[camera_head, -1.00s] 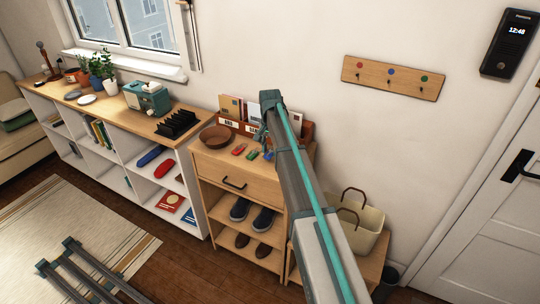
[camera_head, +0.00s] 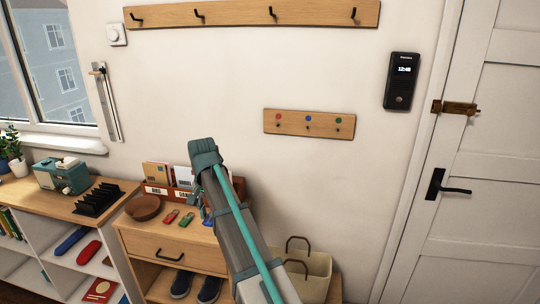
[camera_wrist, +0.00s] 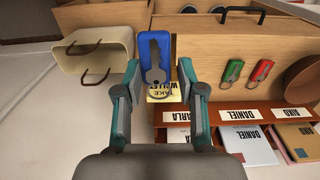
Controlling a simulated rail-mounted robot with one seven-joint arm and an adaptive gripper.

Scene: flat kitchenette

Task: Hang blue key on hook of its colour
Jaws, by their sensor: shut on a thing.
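The blue key (camera_wrist: 154,60), a grey key on a blue tag with a ring, is between the fingertips of my gripper (camera_wrist: 160,76) in the wrist view. The gripper is shut on it. In the head view my arm hides most of the gripper, over the cabinet top. The small hook board (camera_head: 309,123) is on the wall to the right and higher, with red, blue (camera_head: 308,118) and green dots, each above a small hook. No key hangs there. The blue-dot hook is the middle one.
Red (camera_wrist: 262,70) and green (camera_wrist: 233,71) keys lie on the cabinet top beside a brown bowl (camera_head: 143,207) and a letter rack (camera_head: 160,190). A cream basket (camera_head: 315,274) stands right of the cabinet. A long coat rack (camera_head: 235,14) is above. The wall between is clear.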

